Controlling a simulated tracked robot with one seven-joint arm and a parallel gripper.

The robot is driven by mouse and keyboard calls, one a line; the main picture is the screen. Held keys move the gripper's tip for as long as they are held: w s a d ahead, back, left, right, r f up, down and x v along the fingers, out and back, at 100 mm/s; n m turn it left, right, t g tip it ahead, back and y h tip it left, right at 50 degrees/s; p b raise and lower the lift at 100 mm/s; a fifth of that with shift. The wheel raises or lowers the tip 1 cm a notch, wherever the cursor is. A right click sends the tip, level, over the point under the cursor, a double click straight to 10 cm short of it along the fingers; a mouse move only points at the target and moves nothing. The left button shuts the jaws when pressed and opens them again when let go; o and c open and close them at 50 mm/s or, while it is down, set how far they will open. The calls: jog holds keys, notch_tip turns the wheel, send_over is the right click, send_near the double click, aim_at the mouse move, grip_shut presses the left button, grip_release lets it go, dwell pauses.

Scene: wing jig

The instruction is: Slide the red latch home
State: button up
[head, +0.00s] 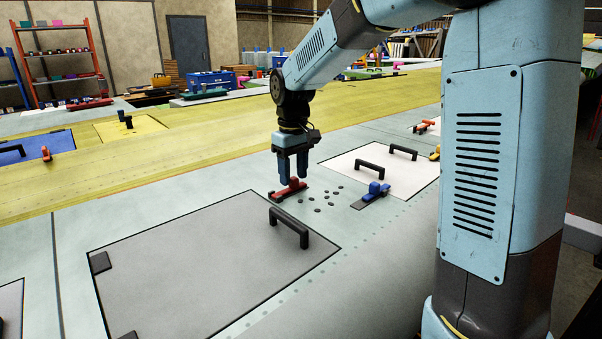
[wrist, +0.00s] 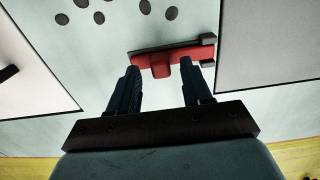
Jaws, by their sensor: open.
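The red latch (head: 291,189) lies on the pale wing skin between the grey panel and the white panel. In the wrist view the red latch (wrist: 172,58) is a bar with a raised red knob in its middle, on a dark base with a dark block at its right end. My gripper (head: 292,180) points down just above the latch. In the wrist view my gripper (wrist: 165,78) is open, with its two fingers apart on either side of the knob. I cannot tell whether they touch the latch.
A blue latch (head: 376,191) sits to the right, past several dark round holes (head: 328,197). A grey panel (head: 200,255) with a black handle (head: 289,228) lies at front left. A white panel (head: 395,172) with black handles lies behind right.

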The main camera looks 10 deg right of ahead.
jog(key=shift+f, duration=0.25)
jog(key=shift+c, duration=0.3)
grip_shut()
